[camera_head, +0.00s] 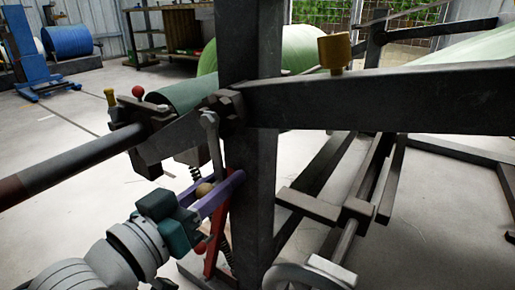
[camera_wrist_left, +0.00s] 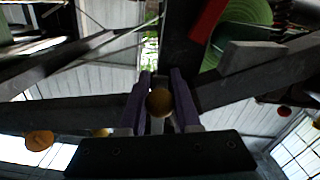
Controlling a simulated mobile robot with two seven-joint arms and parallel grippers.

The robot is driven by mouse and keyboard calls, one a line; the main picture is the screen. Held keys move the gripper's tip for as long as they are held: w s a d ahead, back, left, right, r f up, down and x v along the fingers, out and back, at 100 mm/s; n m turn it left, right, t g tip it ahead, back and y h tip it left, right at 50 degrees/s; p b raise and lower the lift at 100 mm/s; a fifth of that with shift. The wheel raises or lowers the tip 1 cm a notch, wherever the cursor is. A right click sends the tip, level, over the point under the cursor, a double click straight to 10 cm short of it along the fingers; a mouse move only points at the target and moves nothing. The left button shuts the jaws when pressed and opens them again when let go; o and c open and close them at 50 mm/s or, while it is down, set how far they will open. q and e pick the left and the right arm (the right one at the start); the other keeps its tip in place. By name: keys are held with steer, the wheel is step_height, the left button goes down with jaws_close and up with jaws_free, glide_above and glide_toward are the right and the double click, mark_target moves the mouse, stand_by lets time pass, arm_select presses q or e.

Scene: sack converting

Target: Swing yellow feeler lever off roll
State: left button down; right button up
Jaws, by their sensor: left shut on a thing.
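My left gripper (camera_head: 226,190) comes in from the lower left, with a teal body and purple fingers. Its fingers are shut on a yellow-brown ball knob (camera_head: 203,189), beside the dark upright post. In the left wrist view the knob (camera_wrist_left: 159,102) sits between the two purple fingers (camera_wrist_left: 161,82). I take it as the feeler lever's knob; most of the lever is hidden by the gripper and frame. A pale green roll (camera_head: 302,46) shows behind the post. Whether the lever touches a roll cannot be seen. My right gripper is not in view.
The dark post (camera_head: 252,150) and thick crossbeam (camera_head: 400,98) stand close to the gripper. A red bar (camera_head: 212,252) and spring lie just below it. A dark shaft (camera_head: 70,160) runs left. A blue stand (camera_head: 32,60) is far off; open floor lies left.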

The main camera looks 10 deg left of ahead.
arm_select(q)
steer(key=shift+s+d+r+n, duration=0.1)
steer(key=shift+s+d+n, duration=0.05)
steer(key=shift+d+n, duration=0.3)
steer(key=c, duration=0.6)
jaws_free()
steer(key=shift+s+a, duration=0.1)
steer(key=p+v, duration=0.4)
steer(key=v, duration=0.5)
steer(key=shift+s, duration=0.35)
steer(key=shift+a, duration=0.1)
